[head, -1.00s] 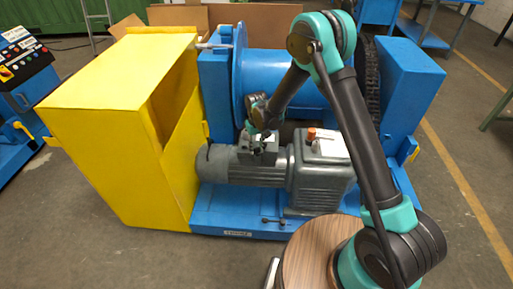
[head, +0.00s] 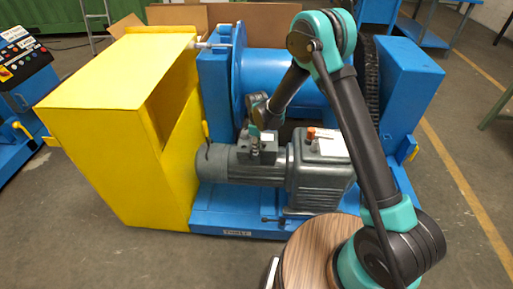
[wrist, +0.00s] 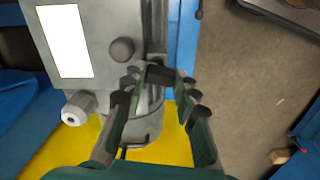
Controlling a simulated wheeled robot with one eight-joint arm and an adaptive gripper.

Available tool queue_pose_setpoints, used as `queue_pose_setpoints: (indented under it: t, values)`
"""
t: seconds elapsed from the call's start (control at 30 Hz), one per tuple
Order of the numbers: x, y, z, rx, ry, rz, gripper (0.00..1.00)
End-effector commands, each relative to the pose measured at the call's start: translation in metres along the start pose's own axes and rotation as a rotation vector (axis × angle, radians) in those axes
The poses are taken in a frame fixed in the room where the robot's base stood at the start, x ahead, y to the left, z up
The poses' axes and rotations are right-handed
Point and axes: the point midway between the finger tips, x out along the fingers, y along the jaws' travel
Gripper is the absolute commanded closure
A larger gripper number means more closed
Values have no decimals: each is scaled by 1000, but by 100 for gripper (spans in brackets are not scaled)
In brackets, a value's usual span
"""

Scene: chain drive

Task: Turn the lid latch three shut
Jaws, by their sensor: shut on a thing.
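The grey terminal box (wrist: 95,35) with a white label fills the upper left of the wrist view; it sits on top of the motor in the head view (head: 268,156). A dark round knob (wrist: 122,50) stands at its near edge. My gripper (wrist: 160,84) is shut on a dark latch (wrist: 160,74) at the box's edge, right of that knob. The fingers hide part of it, and no number shows. In the head view my gripper (head: 254,143) is small, at the box, and its fingers are hard to make out.
The grey motor (head: 225,165) and gearbox (head: 320,180) stand on a blue base. A yellow guard (head: 125,105) is at left, and a large blue drum (head: 285,75) behind. A grey cable gland (wrist: 78,108) sticks out near my left finger.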

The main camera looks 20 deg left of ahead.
Motion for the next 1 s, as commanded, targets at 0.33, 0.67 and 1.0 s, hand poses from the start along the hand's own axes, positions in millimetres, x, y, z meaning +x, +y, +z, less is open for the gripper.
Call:
queue_pose_setpoints:
  t: [0.33, 0.67, 1.0]
  values:
    - [0, 0, 0, -173, 1, 1, 100]
    - [0, 1, 1, -217, 1, 1, 100]
    - [0, 1, 1, -217, 1, 1, 67]
